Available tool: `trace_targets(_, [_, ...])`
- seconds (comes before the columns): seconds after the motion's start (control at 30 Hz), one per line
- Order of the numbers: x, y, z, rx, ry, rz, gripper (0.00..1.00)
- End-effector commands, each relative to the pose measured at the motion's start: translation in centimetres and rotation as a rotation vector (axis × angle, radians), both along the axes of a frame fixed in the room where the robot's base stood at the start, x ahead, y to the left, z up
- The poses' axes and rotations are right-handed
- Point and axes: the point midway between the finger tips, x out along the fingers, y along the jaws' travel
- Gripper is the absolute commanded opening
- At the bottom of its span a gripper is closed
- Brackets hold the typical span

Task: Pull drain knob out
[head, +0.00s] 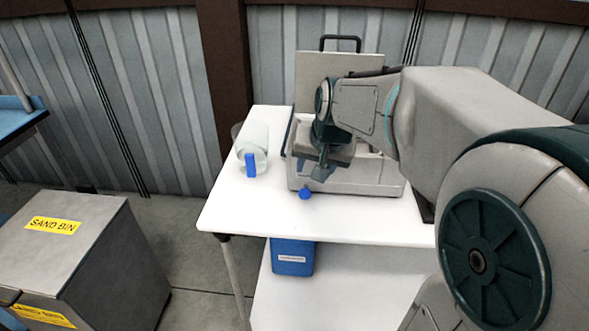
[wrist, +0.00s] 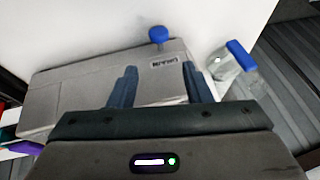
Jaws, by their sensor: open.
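The drain knob (head: 305,193) is a small blue round knob at the lower front of a grey box-like appliance (head: 375,187) on the white table. In the wrist view the blue knob (wrist: 158,35) stands out from the appliance's edge, beside a small dark-lettered label (wrist: 165,62). My gripper (head: 322,170) is over the appliance's front, just above and behind the knob. In the wrist view my gripper (wrist: 158,82) is open, its two dark fingers apart, with the knob beyond the fingertips and not touched.
A clear jug with a blue handle (head: 251,165) stands left of the appliance. The appliance's lid (head: 312,70) is raised at the back. A blue box (head: 292,257) sits on the lower shelf. The white table (head: 245,215) is bare at the front left. A sand bin (head: 80,255) stands left.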

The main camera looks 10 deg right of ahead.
Motion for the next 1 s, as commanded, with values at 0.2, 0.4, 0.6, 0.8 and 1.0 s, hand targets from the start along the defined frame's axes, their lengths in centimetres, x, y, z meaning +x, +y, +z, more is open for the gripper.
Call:
trace_targets(0.2, [2.0, 0.3, -4.7, -0.001, 0.005, 0.001, 0.45])
trace_targets(0.4, [3.4, 0.5, -7.8, 0.0, 0.004, 0.0, 0.45])
trace_targets(0.6, [4.2, 0.6, -9.2, -0.001, 0.002, 0.001, 0.45])
trace_targets(0.8, [4.3, 0.6, -9.4, -0.001, 0.001, 0.002, 0.45])
trace_targets(1.0, [4.3, 0.6, -9.4, -0.001, 0.001, 0.002, 0.25])
